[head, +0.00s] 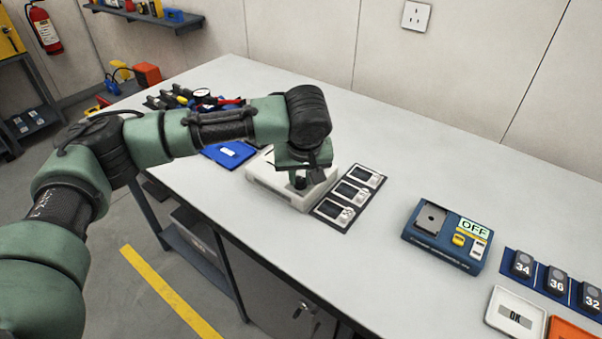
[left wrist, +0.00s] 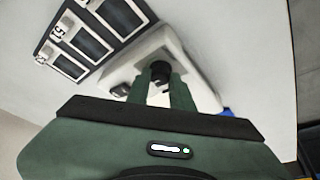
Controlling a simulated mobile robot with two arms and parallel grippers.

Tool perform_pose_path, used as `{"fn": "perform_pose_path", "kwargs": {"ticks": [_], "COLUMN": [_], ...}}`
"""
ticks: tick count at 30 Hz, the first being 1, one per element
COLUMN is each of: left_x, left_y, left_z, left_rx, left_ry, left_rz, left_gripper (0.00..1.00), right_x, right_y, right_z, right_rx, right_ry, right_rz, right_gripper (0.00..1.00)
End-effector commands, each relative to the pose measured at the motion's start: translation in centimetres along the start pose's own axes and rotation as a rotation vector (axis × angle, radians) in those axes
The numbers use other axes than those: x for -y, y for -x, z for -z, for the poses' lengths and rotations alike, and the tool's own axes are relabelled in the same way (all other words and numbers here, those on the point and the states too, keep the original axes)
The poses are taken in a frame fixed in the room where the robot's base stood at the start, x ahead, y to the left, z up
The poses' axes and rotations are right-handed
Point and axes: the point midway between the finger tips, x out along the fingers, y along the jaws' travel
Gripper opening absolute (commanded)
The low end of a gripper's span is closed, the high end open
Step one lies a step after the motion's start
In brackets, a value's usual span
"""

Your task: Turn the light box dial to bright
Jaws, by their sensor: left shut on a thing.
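The light box (head: 278,190) is a white box lying on the grey bench, partly hidden under my left arm. It also shows in the left wrist view (left wrist: 205,93). Its dial (left wrist: 160,71) is a small black knob, seen in the left wrist view between the fingertips. My left gripper (head: 300,181) points down over the light box and is shut on the dial; it also shows in the left wrist view (left wrist: 161,82). The dial's setting cannot be read. My right gripper is not in view.
A dark tray (head: 344,207) with several framed films lies close to the right of the light box. A blue device reading OFF (head: 447,237), several numbered black blocks (head: 556,280) and a white OK tray (head: 515,312) stand further right. A blue mat (head: 229,154) and tools lie behind left.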

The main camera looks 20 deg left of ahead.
Motion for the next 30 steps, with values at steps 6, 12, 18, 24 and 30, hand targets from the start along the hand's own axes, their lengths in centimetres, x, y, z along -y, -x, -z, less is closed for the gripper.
{"fn": "perform_pose_path", "kwargs": {"ticks": [6,12,18,24,30], "left_x": [0.2,0.5,0.6,0.7,0.8], "left_y": [0.4,0.6,0.6,0.5,0.3], "left_z": [0.1,0.1,0.2,0.3,0.4], "left_rx": [0.005,0.007,0.007,0.006,0.005], "left_ry": [-0.106,-0.264,-0.439,-0.613,-0.788], "left_rz": [-0.043,-0.109,-0.182,-0.256,-0.329], "left_gripper": [0.00,0.00,0.00,0.00,0.00], "right_x": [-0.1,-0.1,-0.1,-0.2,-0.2], "right_y": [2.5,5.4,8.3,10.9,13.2], "right_z": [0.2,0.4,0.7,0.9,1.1], "right_rx": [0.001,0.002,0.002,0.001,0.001], "right_ry": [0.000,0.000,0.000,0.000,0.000], "right_rz": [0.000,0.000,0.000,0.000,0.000], "right_gripper": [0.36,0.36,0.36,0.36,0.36]}}
